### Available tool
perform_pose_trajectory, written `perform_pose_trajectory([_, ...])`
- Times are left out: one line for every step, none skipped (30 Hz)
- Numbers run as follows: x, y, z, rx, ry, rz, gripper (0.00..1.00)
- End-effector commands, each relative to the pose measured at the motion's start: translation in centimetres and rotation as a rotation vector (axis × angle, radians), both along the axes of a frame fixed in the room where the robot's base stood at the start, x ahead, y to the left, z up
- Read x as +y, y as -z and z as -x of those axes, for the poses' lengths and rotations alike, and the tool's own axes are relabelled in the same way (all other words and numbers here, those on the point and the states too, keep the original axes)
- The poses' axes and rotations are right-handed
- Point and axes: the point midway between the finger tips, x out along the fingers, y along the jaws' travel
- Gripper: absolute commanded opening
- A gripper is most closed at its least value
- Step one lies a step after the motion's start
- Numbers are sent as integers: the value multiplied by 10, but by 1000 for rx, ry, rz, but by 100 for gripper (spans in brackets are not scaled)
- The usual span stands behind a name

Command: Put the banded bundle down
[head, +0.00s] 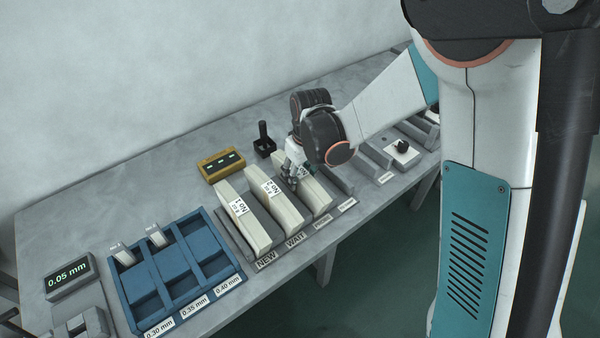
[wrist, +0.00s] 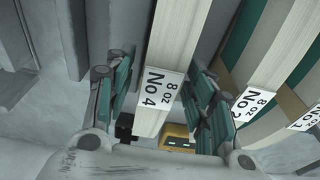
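A long cream bundle labelled No 4 (wrist: 170,60) runs between the two fingers of my gripper (wrist: 160,95) in the wrist view. A gap shows between the left finger and the bundle; the right finger is close beside it, and I cannot tell if it touches. In the head view my gripper (head: 298,178) is over the grey slotted rack (head: 232,240), at the third cream bundle (head: 318,197). The gripper and arm hide part of that bundle. It stands in the rack to the right of bundles No 1 (head: 252,226) and No 2 (head: 284,208).
A blue divided tray (head: 122,293) and a display reading 0.05 mm (head: 69,280) are on the left. A yellow box (head: 222,164) and a black-handled device (head: 264,142) stand behind the rack. Bundles stand close beside my gripper. Empty grey slots lie to the right.

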Motion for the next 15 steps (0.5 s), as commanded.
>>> perform_pose_trajectory([0, 0, 0, 0, 0, 0, 50])
perform_pose_trajectory([0, 0, 0, 0, 0, 0, 50])
perform_pose_trajectory([0, 0, 0, 0, 0, 0, 50])
perform_pose_trajectory([0, -1, 0, 0, 0, 0, 50])
perform_pose_trajectory([0, -1, 0, 0, 0, 0, 50])
perform_pose_trajectory([0, -3, 0, 0, 0, 0, 50])
perform_pose_trajectory([0, -5, 0, 0, 0, 0, 50])
perform_pose_trajectory([0, -8, 1, 0, 0, 0, 50])
perform_pose_trajectory([-1, -14, 1, 0, 0, 0, 50])
perform_pose_trajectory([-1, -18, 2, 0, 0, 0, 50])
perform_pose_trajectory([-2, -24, 2, 0, 0, 0, 50])
perform_pose_trajectory([-2, -32, 4, 0, 0, 0, 50])
perform_pose_trajectory([-3, -38, 5, 0, 0, 0, 50])
perform_pose_trajectory([-3, -45, 5, 0, 0, 0, 50])
perform_pose_trajectory([-4, -53, 6, 0, 0, 0, 50])
